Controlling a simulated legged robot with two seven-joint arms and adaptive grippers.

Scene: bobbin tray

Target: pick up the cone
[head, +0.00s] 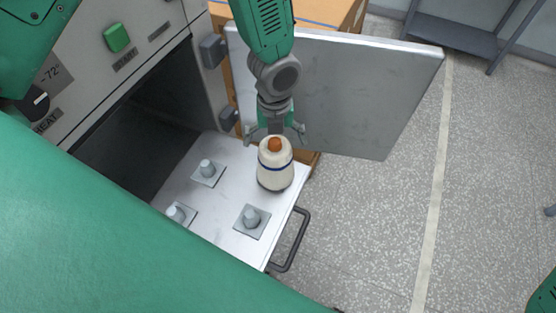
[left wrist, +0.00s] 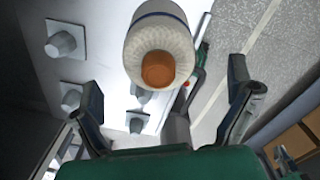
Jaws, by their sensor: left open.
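The cone (head: 275,173) is a cream bobbin with a dark blue band and an orange-brown tip. It stands upright near the far right corner of the metal tray (head: 228,226); what is under it is hidden. My left gripper (head: 275,131) is open and empty, just behind and above the cone's tip, with a finger to each side. In the left wrist view the cone (left wrist: 160,36) shows tip towards the camera, beyond and between the spread fingers of the left gripper (left wrist: 164,80). My right gripper is out of view.
Bare pegs on square plates stand on the tray, at the back (head: 207,169), left (head: 177,213) and front (head: 251,217). An open metal door (head: 345,95) stands behind the left gripper. A dark handle (head: 298,245) juts from the tray's right edge. Open floor lies right.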

